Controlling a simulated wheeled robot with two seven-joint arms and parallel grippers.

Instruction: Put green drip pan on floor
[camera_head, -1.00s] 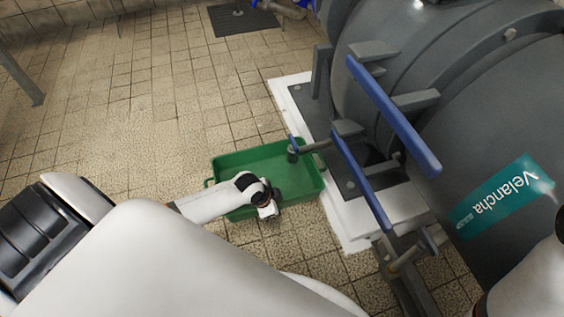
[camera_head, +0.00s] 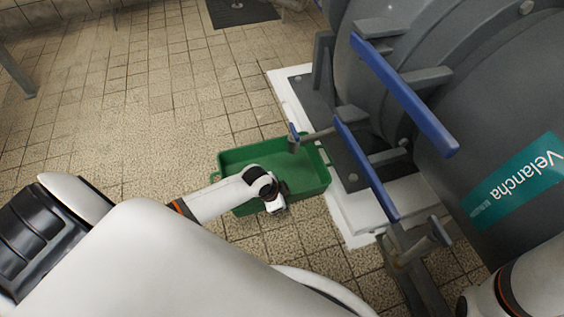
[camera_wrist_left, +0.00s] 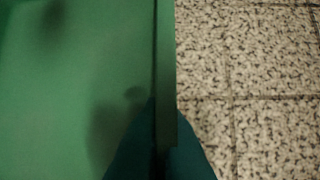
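The green drip pan (camera_head: 232,163) is an open rectangular tray in the middle of the head view, beside the white plinth and partly under a small blue-handled tap. I cannot tell whether it touches the floor (camera_head: 120,130). My left gripper (camera_head: 279,208) is at the pan's near wall, and my wrist hides part of that wall. In the left wrist view my two dark fingers (camera_wrist_left: 160,155) sit one on each side of the pan's wall (camera_wrist_left: 165,60), closed on it. Speckled floor tiles show beyond the wall. My right gripper is out of view; only part of my right arm shows.
A large grey pump (camera_head: 480,110) with blue lever handles (camera_head: 405,95) stands on the white plinth (camera_head: 350,222) to the pan's right. A dark floor grate (camera_head: 240,12) lies at the back. The tiled floor left of the pan is clear.

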